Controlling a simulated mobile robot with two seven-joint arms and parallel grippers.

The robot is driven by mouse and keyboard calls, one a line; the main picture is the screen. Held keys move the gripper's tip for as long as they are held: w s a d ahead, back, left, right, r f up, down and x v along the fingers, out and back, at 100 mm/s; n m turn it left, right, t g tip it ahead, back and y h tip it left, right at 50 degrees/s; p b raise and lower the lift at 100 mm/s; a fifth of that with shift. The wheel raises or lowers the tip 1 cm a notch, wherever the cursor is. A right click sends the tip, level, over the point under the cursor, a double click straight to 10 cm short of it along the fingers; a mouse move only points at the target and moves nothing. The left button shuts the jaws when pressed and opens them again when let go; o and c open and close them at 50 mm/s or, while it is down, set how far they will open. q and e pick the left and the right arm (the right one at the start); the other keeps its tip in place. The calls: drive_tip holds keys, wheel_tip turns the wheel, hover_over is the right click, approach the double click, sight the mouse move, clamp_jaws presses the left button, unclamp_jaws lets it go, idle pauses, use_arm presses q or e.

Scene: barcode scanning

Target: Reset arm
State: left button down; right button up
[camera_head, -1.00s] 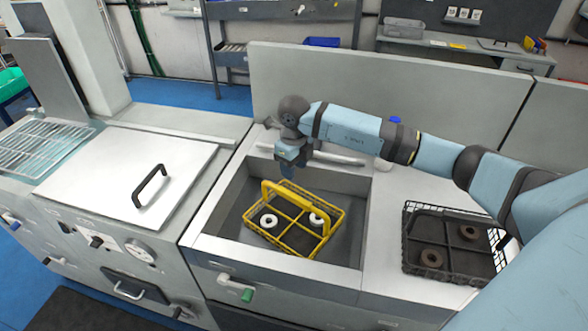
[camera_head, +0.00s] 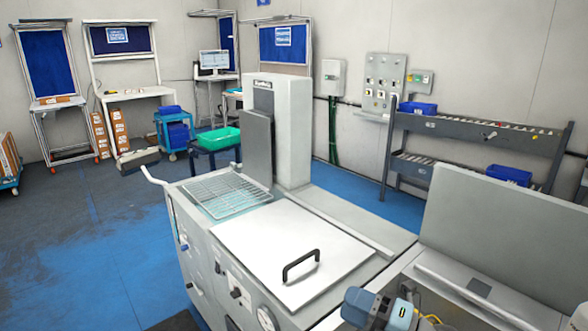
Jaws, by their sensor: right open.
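My right gripper (camera_head: 382,312) shows at the bottom edge, right of centre, as a blue and dark grey block over the near side of the sink counter. It is cut off by the frame, and its fingertips are hard to make out. It is open, and I see nothing held in it. A thin yellow piece (camera_head: 431,318) shows just right of it; I cannot tell what it belongs to. My left gripper is not in view. The yellow basket and the dark wire basket are not clearly in view.
A machine with a white lid and black handle (camera_head: 300,265) stands left of my right gripper. A wire rack (camera_head: 228,194) lies on its far end. A grey shelf (camera_head: 470,135) with blue bins stands behind. The blue floor (camera_head: 90,260) at left is open.

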drive_tip(key=s+d+f+m+t+h, duration=0.3)
drive_tip(key=d+m+h, duration=0.5)
drive_tip(key=m, duration=0.5)
drive_tip(key=s+d+f+m+t+h, duration=0.25)
drive_tip(key=d+m+t+h, duration=0.2)
drive_tip(key=m+h, duration=0.65)
drive_tip(key=s+d+f+m+g+y, duration=0.1)
drive_tip(key=s+f+m+g, duration=0.1)
drive_tip(key=s+f+g, duration=0.35)
drive_tip(key=s+d+f+m+g, duration=0.1)
drive_tip(key=s+f+m+g, duration=0.15)
drive_tip(key=s, duration=0.55)
drive_tip(key=s+d+f+m+g+y, duration=0.1)
drive_tip(key=s+f+m+g, duration=0.15)
drive_tip(key=s+g, duration=0.35)
drive_tip(key=w+a+f+n+t+y+p, duration=0.1)
drive_tip(key=w+a+f+t+y+p, duration=0.2)
drive_tip(key=a+f+t, duration=0.4)
drive_tip(key=shift+w+f+n+t+p, duration=0.3)
drive_tip(key=shift+w+f+t+p, duration=0.15)
drive_tip(key=shift+w+f+p, duration=0.6)
drive_tip(key=shift+s+d+r, duration=0.15)
drive_tip(key=shift+s, duration=0.05)
